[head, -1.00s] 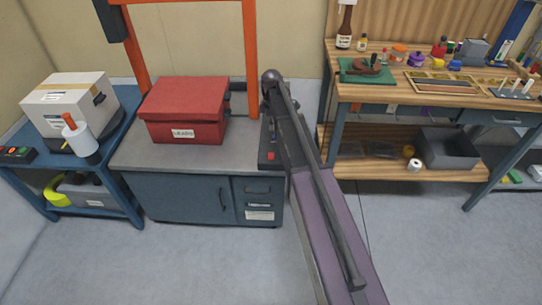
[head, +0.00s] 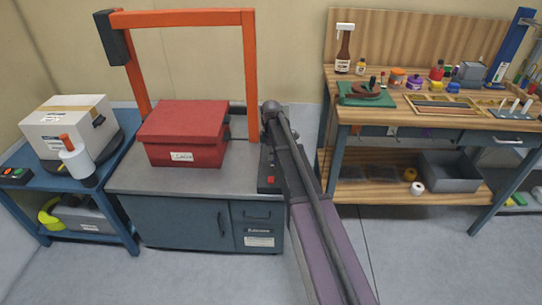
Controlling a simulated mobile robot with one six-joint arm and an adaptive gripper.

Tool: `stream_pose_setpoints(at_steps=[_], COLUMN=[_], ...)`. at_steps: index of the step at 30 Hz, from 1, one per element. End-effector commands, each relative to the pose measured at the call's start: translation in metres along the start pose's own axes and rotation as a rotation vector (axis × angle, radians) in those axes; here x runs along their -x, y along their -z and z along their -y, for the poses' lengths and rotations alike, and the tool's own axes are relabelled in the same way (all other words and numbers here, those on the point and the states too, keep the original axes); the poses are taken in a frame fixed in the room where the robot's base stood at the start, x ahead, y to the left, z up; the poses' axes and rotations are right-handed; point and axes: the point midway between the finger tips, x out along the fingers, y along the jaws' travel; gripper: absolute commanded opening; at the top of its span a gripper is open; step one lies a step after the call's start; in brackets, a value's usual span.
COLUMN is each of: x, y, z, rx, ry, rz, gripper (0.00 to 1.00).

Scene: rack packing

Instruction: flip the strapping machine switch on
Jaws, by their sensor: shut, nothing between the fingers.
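The strapping machine (head: 165,215) is a dark blue cabinet with a grey top and an orange arch (head: 190,18) over it. At the right end of its top is a dark control panel (head: 267,184) with a small red control (head: 271,179). My arm covers part of this panel, and I cannot make out a switch position. A red lidded box (head: 185,130) with a white label sits on the machine top under the arch. My arm reaches up from the bottom right to beside the arch's right post. My gripper cannot be made out; the arm hides that area.
A blue cart (head: 118,205) on the left holds a white carton (head: 68,120), a tape dispenser (head: 76,160) and a button box (head: 14,176). A wooden workbench (head: 400,119) on the right carries tools and bottles, with a grey bin (head: 455,178) below. Floor in front is clear.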

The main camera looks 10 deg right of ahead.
Motion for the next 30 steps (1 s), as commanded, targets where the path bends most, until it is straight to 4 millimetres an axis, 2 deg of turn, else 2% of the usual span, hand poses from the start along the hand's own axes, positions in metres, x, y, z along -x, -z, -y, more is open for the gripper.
stream_pose_setpoints(at_steps=[1, 30], x=[-0.008, -0.081], y=[0.0, 0.0], z=[0.0, 0.0], rx=[0.0, 0.0], ry=[0.0, 0.0], rz=[0.0, 0.0], gripper=[0.0, 0.0])
